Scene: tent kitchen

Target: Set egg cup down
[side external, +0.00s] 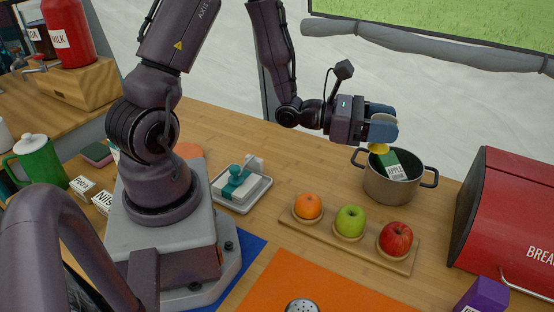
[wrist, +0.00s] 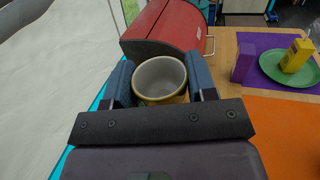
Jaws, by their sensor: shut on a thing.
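A yellow egg cup with a pale inside (wrist: 160,80) sits between the two blue fingers of my gripper (wrist: 162,84) in the wrist view. My gripper is shut on it. In the side view my gripper (side external: 382,128) is in the air near the back of the table, above and slightly left of a grey pot. A small yellow part of the egg cup (side external: 378,149) shows below the fingers there; the rest is hidden by them.
The pot (side external: 390,187) holds a green apple-juice carton (side external: 395,165). A wooden board (side external: 338,241) with an orange, a green apple and a red apple lies in front. A red bread bin (side external: 510,215) stands right. A butter dish (side external: 241,187) lies left.

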